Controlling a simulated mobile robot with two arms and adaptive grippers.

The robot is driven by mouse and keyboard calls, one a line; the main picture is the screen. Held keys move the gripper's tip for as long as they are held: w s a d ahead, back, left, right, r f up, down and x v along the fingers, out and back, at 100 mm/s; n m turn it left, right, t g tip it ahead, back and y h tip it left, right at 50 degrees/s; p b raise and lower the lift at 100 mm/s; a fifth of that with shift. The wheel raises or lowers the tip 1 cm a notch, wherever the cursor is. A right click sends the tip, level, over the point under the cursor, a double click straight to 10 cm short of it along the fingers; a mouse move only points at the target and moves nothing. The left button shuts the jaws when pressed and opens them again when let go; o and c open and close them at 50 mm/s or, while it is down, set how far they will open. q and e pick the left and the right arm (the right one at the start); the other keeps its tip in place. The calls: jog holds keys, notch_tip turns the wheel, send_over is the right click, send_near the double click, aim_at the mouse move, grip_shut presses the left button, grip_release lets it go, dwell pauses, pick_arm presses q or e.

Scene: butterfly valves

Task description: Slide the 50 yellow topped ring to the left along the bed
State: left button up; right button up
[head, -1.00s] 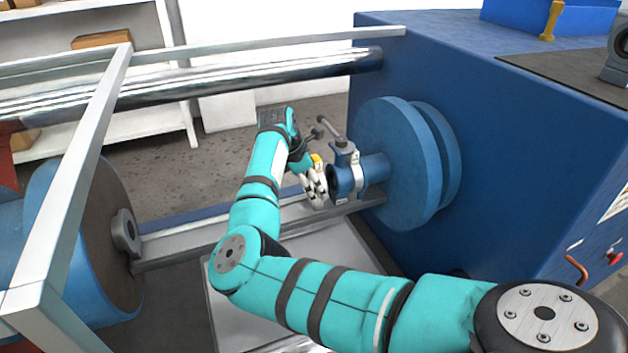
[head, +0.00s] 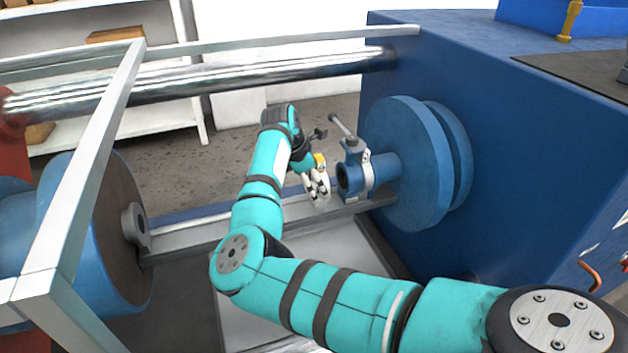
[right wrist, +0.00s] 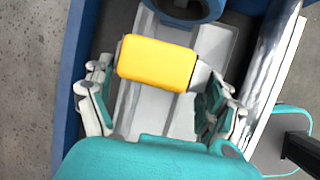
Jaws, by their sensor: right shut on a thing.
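The yellow topped ring shows in the head view mainly as a small yellow patch (head: 319,160) at my right gripper. In the right wrist view its yellow top (right wrist: 157,63) is a rounded block with pale grey metal beside it. My right gripper (head: 317,187) is shut on it, with fingers (right wrist: 162,85) on both sides of the yellow top. The rest of the ring is mostly hidden by the fingers. The bed (head: 190,235) is a grey rail running left to right below. I cannot read a 50 on the ring. My left gripper is not in view.
A blue clamp with a grey lever (head: 352,168) sits just right of my right gripper, in front of blue discs (head: 408,150). A large blue drum (head: 85,240) with a brown face stands at the left. The bed between drum and gripper looks clear.

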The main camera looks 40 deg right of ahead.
jog(key=shift+w+a, duration=0.1)
jog(key=shift+a, duration=0.3)
jog(key=shift+w+a, duration=0.2)
jog(key=shift+a, duration=0.35)
jog(key=shift+w+a+b, duration=0.25)
jog(key=shift+a+b, duration=0.15)
jog(key=shift+a, duration=0.45)
jog(key=shift+w+a, duration=0.15)
jog(key=shift+a, duration=0.35)
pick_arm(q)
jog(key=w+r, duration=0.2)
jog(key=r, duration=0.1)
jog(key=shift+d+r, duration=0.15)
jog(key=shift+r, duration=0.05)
pick_arm(e)
jog(key=shift+a, duration=0.15)
